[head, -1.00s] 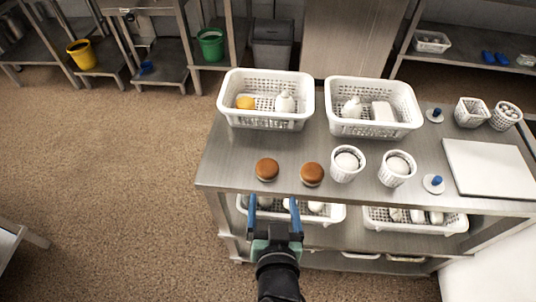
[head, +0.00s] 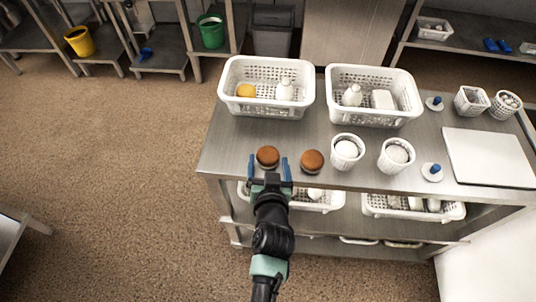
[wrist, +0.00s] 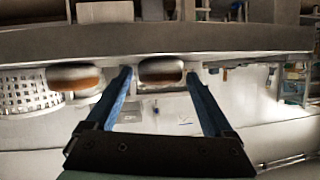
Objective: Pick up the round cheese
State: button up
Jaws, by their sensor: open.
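Two round brown-topped pieces with paler sides, which look like round cheeses, stand near the front edge of the steel table. The left round cheese (head: 267,157) is just ahead of my gripper (head: 269,167). The right round piece (head: 312,161) stands a little to its right. My gripper is open, its blue fingers pointing at the left piece. In the wrist view, which appears upside down, this piece (wrist: 162,71) shows between the fingertips (wrist: 158,75), and the other piece (wrist: 75,78) is outside the left finger. I cannot tell whether the fingers touch anything.
Two white perforated baskets (head: 266,113) (head: 373,118) with items stand behind on the table (head: 225,160). Two small round baskets (head: 347,157) (head: 396,160) stand to the right. A white board (head: 488,158) lies far right. More baskets (head: 318,205) sit on the shelf below.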

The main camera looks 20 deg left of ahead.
jog(key=shift+w+a+f, duration=0.2)
jog(key=shift+w+a, duration=0.1)
jog(key=shift+w, duration=0.35)
jog(key=shift+c, duration=0.2)
jog(key=c, duration=1.2)
